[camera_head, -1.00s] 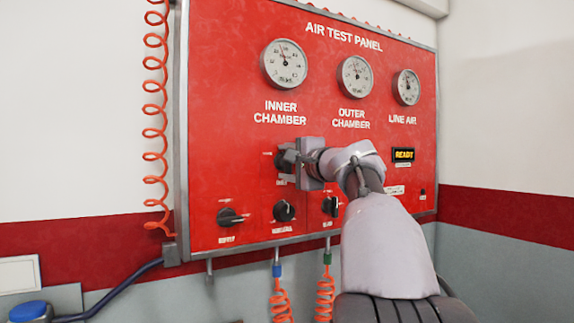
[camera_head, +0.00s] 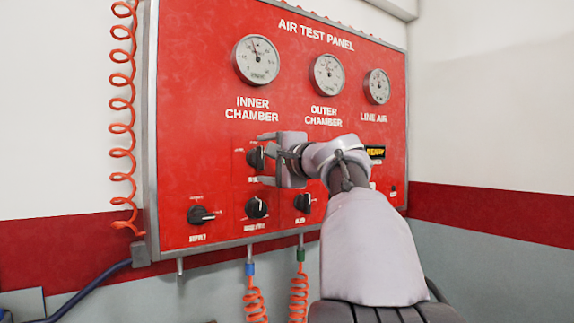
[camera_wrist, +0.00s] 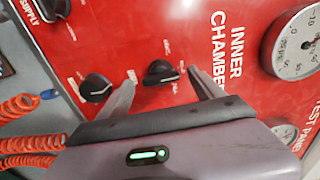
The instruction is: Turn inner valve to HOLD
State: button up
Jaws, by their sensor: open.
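The inner valve is a black knob (camera_head: 256,158) on the red panel, below the INNER CHAMBER label. In the wrist view the same knob (camera_wrist: 160,73) lies between the spread fingertips. My gripper (camera_head: 264,158) is open, with one finger above the knob and one below it in the head view. It also shows open in the wrist view (camera_wrist: 162,80), with a visible gap on both sides of the knob. The small lettering around the knob is too blurred to read, so its setting is unclear.
Three more black knobs (camera_head: 201,215) (camera_head: 256,207) (camera_head: 303,202) sit in a row lower on the panel (camera_head: 200,120). Gauges (camera_head: 256,59) line the top. Orange coiled hoses (camera_head: 253,300) hang below and at the left edge (camera_head: 122,110). A small display (camera_head: 375,152) is partly hidden by my arm.

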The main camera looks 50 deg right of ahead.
jog(key=b+v, duration=0.1)
jog(key=v, duration=1.3)
jog(key=shift+b, duration=0.3)
jog(key=shift+c, duration=0.5)
